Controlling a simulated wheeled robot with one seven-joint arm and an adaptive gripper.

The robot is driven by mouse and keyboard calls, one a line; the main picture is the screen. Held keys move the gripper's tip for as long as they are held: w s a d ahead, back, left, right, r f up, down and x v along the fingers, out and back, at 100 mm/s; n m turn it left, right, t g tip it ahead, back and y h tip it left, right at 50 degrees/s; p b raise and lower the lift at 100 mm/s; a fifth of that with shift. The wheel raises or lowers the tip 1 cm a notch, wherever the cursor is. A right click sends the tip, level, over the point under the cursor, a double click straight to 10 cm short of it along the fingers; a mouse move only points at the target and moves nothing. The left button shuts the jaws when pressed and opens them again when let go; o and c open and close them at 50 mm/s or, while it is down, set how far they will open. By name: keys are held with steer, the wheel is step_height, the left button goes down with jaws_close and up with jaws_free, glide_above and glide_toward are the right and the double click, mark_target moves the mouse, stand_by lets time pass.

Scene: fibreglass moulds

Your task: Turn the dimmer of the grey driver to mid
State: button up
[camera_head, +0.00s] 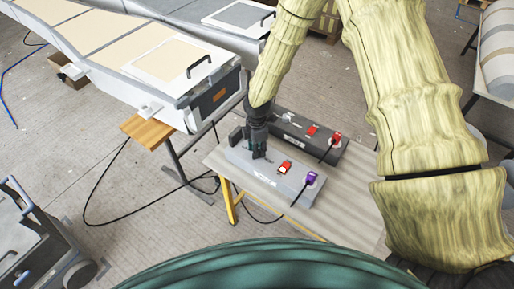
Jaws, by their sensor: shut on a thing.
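The grey driver (241,160) is a long light-grey box on the near side of a small table, with a red switch (284,167) and a purple plug (310,178) on its top. My gripper (260,156) comes down from above onto the left part of its top. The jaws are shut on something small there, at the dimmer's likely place. The dimmer itself is hidden by the fingers, so its setting cannot be read.
A dark driver (327,153) with red parts lies just behind the grey one. The table (345,205) is bare at the front right. Black cables hang off its left side. A long white mould (185,92) stands behind left, a grey cart (35,245) at lower left.

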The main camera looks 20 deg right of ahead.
steer(key=o, duration=1)
steer(key=shift+o, duration=0.2)
step_height(320, 180, up, 12)
stand_by(0.4)
